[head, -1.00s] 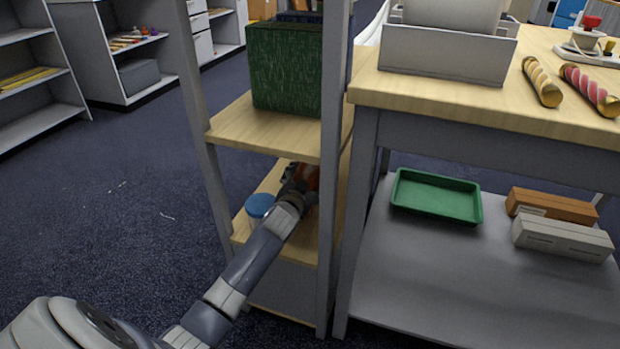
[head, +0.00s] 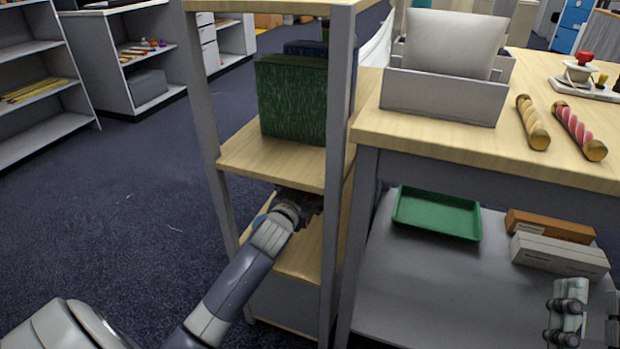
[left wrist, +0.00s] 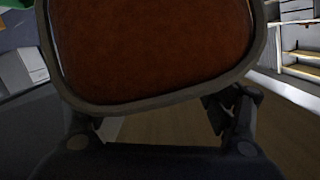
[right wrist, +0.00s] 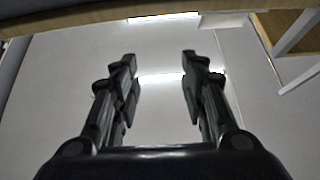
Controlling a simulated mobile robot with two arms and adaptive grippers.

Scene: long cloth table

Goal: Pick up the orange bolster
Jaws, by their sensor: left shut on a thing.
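The orange bolster (left wrist: 150,45) fills the upper middle of the left wrist view as a rust-orange face with a grey-brown rim. My left gripper (left wrist: 158,108) is shut on it, with one finger on each side. In the head view my left gripper (head: 307,203) is inside the wooden shelf rack, just under its middle board. There the bolster is almost wholly hidden by the gripper, board and post. My right gripper (right wrist: 160,62) is open and empty; it also shows in the head view (head: 590,300) at the lower right.
The rack's middle board (head: 270,160) holds a green box (head: 292,98), and a grey post (head: 340,130) stands right of my left gripper. The table (head: 450,140) carries a grey bin (head: 440,95) and striped rolls (head: 532,122). A green tray (head: 437,213) lies on its lower shelf.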

